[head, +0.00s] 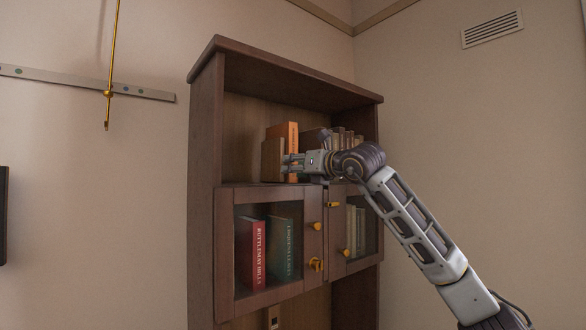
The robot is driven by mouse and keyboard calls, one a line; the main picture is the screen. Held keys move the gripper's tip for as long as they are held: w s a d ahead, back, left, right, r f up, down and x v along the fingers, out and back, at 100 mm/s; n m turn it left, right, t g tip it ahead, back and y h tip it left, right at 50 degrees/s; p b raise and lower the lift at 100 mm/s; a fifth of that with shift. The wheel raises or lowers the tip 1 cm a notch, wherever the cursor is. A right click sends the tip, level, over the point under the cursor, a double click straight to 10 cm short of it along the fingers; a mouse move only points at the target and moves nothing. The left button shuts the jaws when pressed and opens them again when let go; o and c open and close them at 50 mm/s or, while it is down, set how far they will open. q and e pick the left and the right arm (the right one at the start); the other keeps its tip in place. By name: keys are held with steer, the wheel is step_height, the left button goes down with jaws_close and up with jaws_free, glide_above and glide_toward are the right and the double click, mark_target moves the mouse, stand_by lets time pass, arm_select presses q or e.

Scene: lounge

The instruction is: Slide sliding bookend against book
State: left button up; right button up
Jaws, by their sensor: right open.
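A brown upright block (271,163), which looks like the sliding bookend, stands on the open shelf at the left of the row. An orange book (290,133) stands upright just behind and right of it; I cannot tell whether they touch. My right gripper (286,163) reaches in from the right. Its open fingers point left in front of the orange book, with the tips close to the brown block; contact is unclear. The gripper and wrist hide the lower part of the orange book and some of the row. My left gripper is out of view.
The dark wooden bookcase (203,140) has side walls and a top around the shelf. More books (350,140) stand right, partly behind my wrist. Below are glass doors with gold knobs (315,226); a red book (252,252) and a green book (281,248) show inside.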

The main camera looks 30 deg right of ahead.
steer(key=s, duration=1)
steer(key=shift+d, duration=0.35)
stand_by(0.6)
